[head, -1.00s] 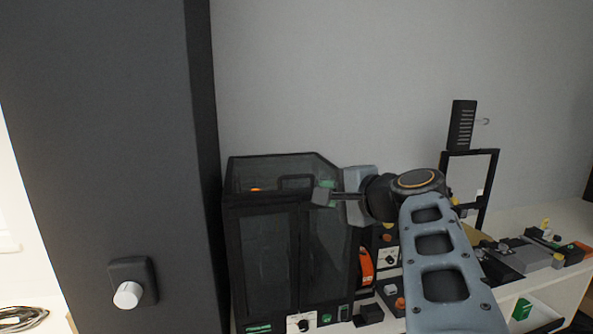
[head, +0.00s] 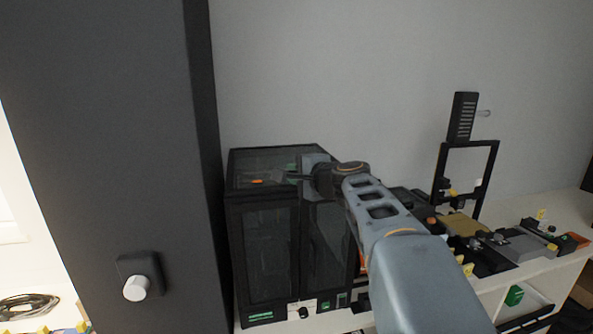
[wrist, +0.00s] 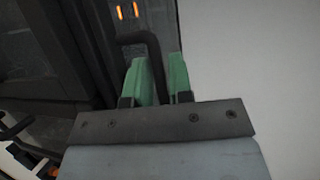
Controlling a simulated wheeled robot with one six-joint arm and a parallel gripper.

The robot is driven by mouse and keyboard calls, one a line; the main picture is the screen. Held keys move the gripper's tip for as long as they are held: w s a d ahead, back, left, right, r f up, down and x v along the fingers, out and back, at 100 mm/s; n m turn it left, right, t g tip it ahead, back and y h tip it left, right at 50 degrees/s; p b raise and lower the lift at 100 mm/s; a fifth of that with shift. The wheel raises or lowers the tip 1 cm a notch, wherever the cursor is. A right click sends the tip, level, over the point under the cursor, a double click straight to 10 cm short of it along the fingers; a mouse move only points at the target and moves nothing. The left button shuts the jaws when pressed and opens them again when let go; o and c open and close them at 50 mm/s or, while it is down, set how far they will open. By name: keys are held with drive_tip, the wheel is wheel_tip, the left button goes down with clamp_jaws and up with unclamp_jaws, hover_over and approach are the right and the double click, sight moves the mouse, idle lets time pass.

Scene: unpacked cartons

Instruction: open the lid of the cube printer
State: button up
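The cube printer (head: 272,250) is a black box-shaped enclosure with dark see-through panels, at the left of the bench in the head view. Its lid (head: 240,172) is down on top, with the front upper edge sloping. My gripper (head: 290,176) is at the lid's right part; my wrist hides some of the lid. In the wrist view, my two green fingertips (wrist: 159,76) stand a little apart. A dark bent handle bar (wrist: 135,37) on the lid runs down into the gap between them. Firm contact with the bar cannot be made out.
A dark column (head: 110,160) with a white knob stands close at the left. An open-frame printer (head: 468,180) and several small parts are on the white bench (head: 545,262) at the right. The grey wall is behind; the space above the printer is clear.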

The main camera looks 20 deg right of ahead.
drive_tip(key=shift+w, duration=0.15)
clamp_jaws()
idle(0.4)
